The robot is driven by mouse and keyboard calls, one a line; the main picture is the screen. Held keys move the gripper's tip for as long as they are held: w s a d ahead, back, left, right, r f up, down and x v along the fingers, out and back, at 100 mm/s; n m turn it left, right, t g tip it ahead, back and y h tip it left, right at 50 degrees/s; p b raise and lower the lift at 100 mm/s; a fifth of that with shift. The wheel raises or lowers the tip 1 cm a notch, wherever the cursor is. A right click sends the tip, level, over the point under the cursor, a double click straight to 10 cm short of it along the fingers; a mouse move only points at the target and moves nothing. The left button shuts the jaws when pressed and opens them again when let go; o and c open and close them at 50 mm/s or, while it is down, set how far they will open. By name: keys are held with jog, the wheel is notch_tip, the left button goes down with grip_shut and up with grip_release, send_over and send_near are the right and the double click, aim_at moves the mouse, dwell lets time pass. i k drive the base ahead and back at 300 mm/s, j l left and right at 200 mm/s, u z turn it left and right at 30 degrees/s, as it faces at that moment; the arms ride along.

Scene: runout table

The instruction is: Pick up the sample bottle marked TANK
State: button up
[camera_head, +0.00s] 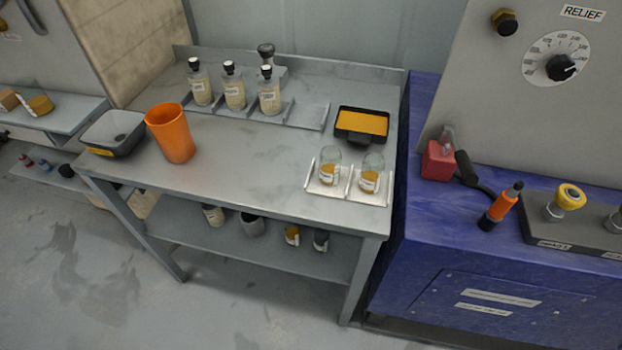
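Three clear bottles with black caps and pale labels stand upright in a row of grey holders at the back of the metal table: the left bottle (200,86), the middle bottle (234,90) and the right bottle (269,94). The print on their labels is too small to read, so I cannot tell which one is marked TANK. Two wide glass jars with amber contents and labels, the left jar (329,170) and the right jar (371,175), stand in a pale rack at the front right. Their labels are also unreadable. My gripper is not in view.
The table (235,165) also holds an orange cup (170,133), a dark grey bin (113,132), and a black tray with orange filling (361,124). A dark-topped object (266,52) stands behind the bottles. The table's middle is clear. A blue cabinet (440,240) adjoins right.

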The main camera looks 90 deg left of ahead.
aim_at(330, 166)
jog(key=u, duration=0.45)
jog(key=j+u, duration=0.15)
jog(key=u, duration=0.3)
jog(key=j+u, duration=0.1)
jog(key=u, duration=0.35)
jog(key=j+u, duration=0.15)
jog(key=u, duration=0.25)
jog(key=j+u, duration=0.1)
jog(key=u, duration=0.35)
jog(key=j+u, duration=0.25)
jog(key=j, duration=0.25)
jog(key=i+j+z, duration=0.15)
jog(key=j+z, duration=0.25)
jog(key=j, duration=0.2)
jog(key=j+z, duration=0.4)
jog(key=j, duration=0.2)
jog(key=j+z, duration=0.4)
jog(key=j, duration=0.25)
jog(key=j+u, duration=0.15)
jog(key=l+z, duration=0.15)
